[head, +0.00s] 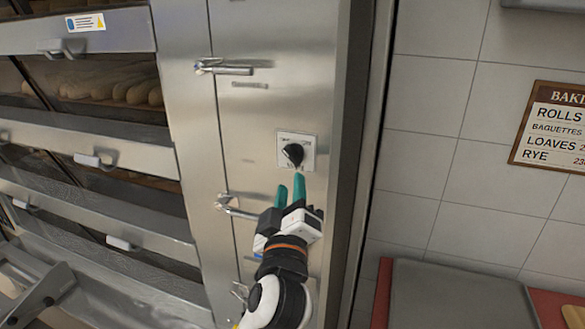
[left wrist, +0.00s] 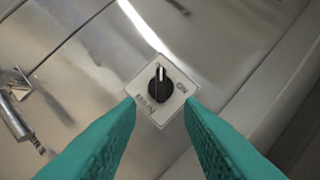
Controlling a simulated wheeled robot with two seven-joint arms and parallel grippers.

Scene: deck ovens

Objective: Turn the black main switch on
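The black main switch (head: 293,153) is a rotary knob on a pale square plate (head: 308,143) on the steel oven panel. In the left wrist view the knob (left wrist: 160,88) has a white pointer line aimed near the top of that picture, and "ON" is printed to its right. My left gripper (head: 290,187) has teal fingers and sits just below the knob in the head view. Its fingers (left wrist: 160,110) are spread apart, with the knob seen beyond and between their tips. They hold nothing. My right gripper is not in view.
Steel latch handles (head: 228,68) and (head: 238,208) stick out from the panel above and below the switch. Oven decks with bread (head: 120,90) are at left. A menu board (head: 555,128) hangs on the tiled wall at right, above a grey-topped counter (head: 455,295).

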